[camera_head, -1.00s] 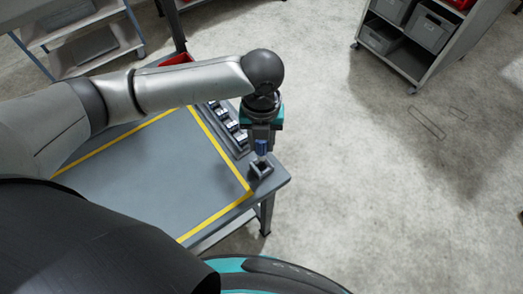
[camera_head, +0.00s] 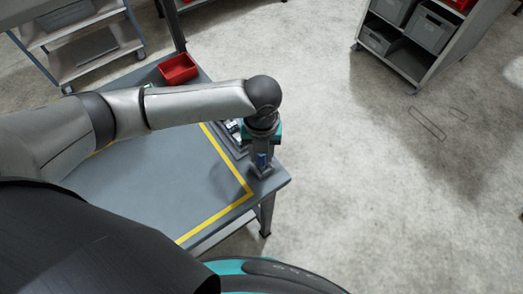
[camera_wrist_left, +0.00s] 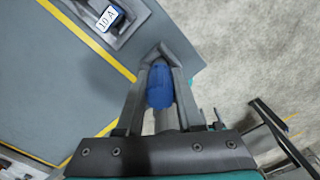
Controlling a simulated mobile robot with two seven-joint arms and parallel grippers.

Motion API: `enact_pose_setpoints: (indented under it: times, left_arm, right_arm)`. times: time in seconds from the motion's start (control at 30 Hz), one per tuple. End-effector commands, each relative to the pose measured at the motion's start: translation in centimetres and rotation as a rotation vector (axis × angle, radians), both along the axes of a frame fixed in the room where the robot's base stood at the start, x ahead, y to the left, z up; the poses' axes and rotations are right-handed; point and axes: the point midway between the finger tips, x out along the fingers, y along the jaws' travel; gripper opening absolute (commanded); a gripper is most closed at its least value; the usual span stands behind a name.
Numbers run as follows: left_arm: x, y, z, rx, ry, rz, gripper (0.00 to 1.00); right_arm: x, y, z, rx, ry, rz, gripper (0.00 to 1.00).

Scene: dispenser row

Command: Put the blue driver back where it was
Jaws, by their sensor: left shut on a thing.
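The blue driver (camera_head: 262,159) is upright between the fingers of my left gripper (camera_head: 262,164), which is shut on it near the table's right corner. In the left wrist view the blue handle (camera_wrist_left: 160,86) shows between the two grey fingers (camera_wrist_left: 160,78). A small grey square holder (camera_head: 261,173) stands at the table corner directly under the gripper. The driver's lower end is hidden, so I cannot tell how far it sits in the holder. My right gripper is not in view.
A dispenser row (camera_head: 236,135) runs along the table's right edge, partly behind my arm; one unit shows a "10 A" label (camera_wrist_left: 107,19). A red bin (camera_head: 178,69) stands at the far end. The yellow-taped table area (camera_head: 165,180) is clear.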

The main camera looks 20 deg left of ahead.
Motion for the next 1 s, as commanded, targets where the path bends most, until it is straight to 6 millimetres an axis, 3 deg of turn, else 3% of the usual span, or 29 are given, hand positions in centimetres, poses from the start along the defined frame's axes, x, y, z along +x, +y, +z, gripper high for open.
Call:
enact_pose_setpoints:
  times: [0.13, 0.17, 0.4, 0.77, 1.0]
  left_arm:
    - [0.0, 0.0, -0.2, -0.001, 0.0, -0.001, 0.0]
    - [0.0, 0.0, -0.2, -0.001, 0.0, -0.001, 0.37]
    - [0.0, 0.0, -0.2, -0.001, 0.0, 0.0, 0.64]
    - [0.0, 0.0, 0.5, -0.001, -0.001, 0.0, 0.66]
    - [0.1, -0.1, 4.8, -0.003, -0.005, -0.001, 0.66]
  right_arm:
    - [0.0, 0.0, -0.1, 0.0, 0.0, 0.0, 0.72]
    - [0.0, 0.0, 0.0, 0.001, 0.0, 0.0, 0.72]
    - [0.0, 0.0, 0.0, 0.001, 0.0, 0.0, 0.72]
    - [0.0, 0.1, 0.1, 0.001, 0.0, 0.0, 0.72]
    - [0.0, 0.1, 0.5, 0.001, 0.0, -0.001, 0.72]
